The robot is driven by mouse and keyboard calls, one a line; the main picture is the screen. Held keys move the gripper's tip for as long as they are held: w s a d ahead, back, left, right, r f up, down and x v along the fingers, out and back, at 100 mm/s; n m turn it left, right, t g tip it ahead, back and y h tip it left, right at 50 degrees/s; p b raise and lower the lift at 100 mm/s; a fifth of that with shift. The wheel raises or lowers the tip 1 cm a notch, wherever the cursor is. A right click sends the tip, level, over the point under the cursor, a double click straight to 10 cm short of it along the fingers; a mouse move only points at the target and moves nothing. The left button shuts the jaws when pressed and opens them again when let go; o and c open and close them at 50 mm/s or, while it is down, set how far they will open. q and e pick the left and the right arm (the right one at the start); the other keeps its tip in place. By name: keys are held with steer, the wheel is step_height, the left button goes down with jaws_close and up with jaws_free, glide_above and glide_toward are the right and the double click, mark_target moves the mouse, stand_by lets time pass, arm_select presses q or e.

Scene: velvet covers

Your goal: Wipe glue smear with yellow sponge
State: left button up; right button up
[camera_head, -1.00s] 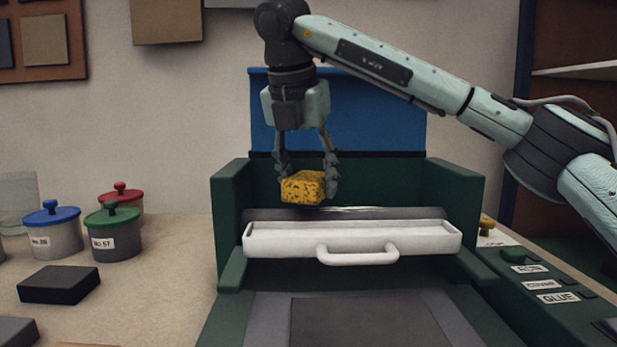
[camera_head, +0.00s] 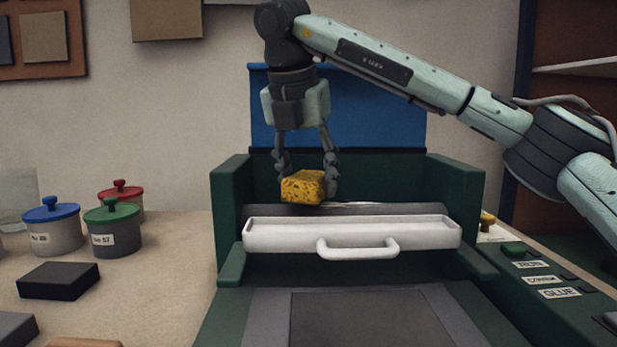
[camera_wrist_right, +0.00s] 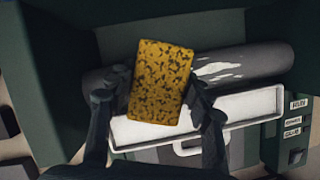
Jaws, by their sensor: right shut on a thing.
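The yellow sponge (camera_head: 302,187), speckled with dark pores, is held between the fingers of my right gripper (camera_head: 305,172). In the right wrist view the sponge (camera_wrist_right: 161,81) sits between both fingertips. It is over the left-middle part of a dark grey roller (camera_wrist_right: 262,60) behind the white tray. A whitish glue smear (camera_wrist_right: 218,70) shows on the roller just right of the sponge. In the head view the smear is only a thin pale streak. I cannot tell whether the sponge touches the roller. My left gripper is not in view.
The white tray with a handle (camera_head: 351,238) lies in front of the roller, inside a green machine housing (camera_head: 230,215). Lidded pots, one with a green lid (camera_head: 112,212), and a black block (camera_head: 59,281) stand at left. Labelled buttons (camera_head: 513,250) are at right.

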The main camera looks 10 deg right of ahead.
mark_target(334, 203)
steer(key=shift+f+b, duration=0.5)
steer(key=shift+f, duration=0.2)
steer(key=shift+d, duration=0.1)
